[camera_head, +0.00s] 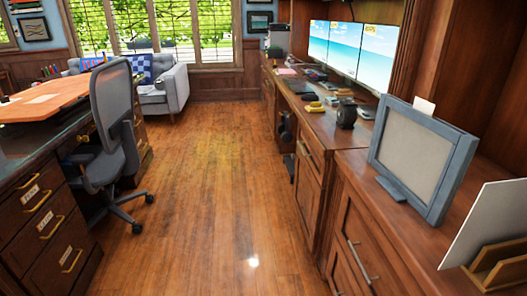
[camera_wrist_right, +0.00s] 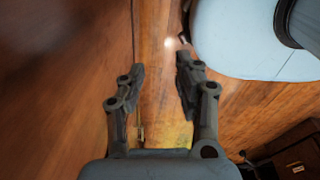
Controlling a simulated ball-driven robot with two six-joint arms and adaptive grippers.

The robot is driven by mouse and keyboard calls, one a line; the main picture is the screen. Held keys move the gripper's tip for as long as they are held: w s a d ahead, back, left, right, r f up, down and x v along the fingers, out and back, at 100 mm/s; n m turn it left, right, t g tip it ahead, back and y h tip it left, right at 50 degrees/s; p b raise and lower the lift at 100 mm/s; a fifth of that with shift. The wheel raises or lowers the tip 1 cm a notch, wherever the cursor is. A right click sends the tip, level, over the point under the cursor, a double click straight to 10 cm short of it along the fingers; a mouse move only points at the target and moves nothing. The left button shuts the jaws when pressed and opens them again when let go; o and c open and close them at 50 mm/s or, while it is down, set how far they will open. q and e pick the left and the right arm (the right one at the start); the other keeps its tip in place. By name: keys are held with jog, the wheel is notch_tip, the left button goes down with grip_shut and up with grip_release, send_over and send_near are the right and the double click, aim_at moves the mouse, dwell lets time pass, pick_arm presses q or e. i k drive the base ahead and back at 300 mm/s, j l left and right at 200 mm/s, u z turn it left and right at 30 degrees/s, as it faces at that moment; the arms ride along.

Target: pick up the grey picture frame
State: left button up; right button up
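The grey picture frame (camera_head: 424,158) stands upright, leaning slightly, on the wooden counter at the right in the head view. It has a thick blue-grey border, a plain beige-grey panel and a small foot at its lower left. My right gripper (camera_wrist_right: 160,68) shows in the right wrist view with its two fingers apart and nothing between them. Wood floor and a wood surface lie beyond the fingers. The picture frame does not show in the right wrist view. Neither gripper shows in the head view.
A wooden holder (camera_head: 497,262) with a white sheet stands right of the frame, and a white card (camera_head: 424,106) sticks up behind it. A small black device (camera_head: 346,114) and monitors (camera_head: 345,48) are farther along. An office chair (camera_head: 110,135) is left; the floor (camera_head: 215,180) between is open.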

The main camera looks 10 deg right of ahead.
aim_at(423, 160)
jog(key=z, duration=1.35)
jog(key=i+j, duration=0.35)
jog(key=j, duration=0.2)
